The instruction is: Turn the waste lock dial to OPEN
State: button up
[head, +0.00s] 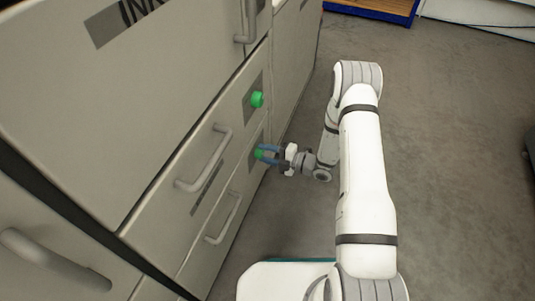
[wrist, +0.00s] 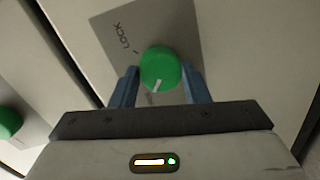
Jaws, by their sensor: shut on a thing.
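A green round dial (wrist: 160,66) sits on a grey plate (wrist: 115,22) in the wrist view. The dial's white mark points down, slightly left, away from LOCK. My gripper (wrist: 160,74) has one blue finger on each side of the dial and is shut on it. In the head view, my gripper (head: 267,152) is at the lower green dial (head: 259,155), partly hidden by the fingers. Whether this is the waste dial cannot be read.
A second green dial (head: 257,99) is on the drawer above; one also shows at the left edge of the wrist view (wrist: 9,123). Drawer handles (head: 206,160) and (head: 224,218) stick out left of the dials. Open floor (head: 455,130) lies to the right.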

jog(key=shift+s+a, duration=0.15)
jog(key=shift+s, duration=0.05)
jog(key=o, duration=1)
jog(key=shift+w, duration=0.1)
jog(key=shift+p+v, duration=1.15)
jog(key=shift+v, duration=2.8)
jog(key=shift+f, duration=0.1)
jog(key=shift+w, duration=0.1)
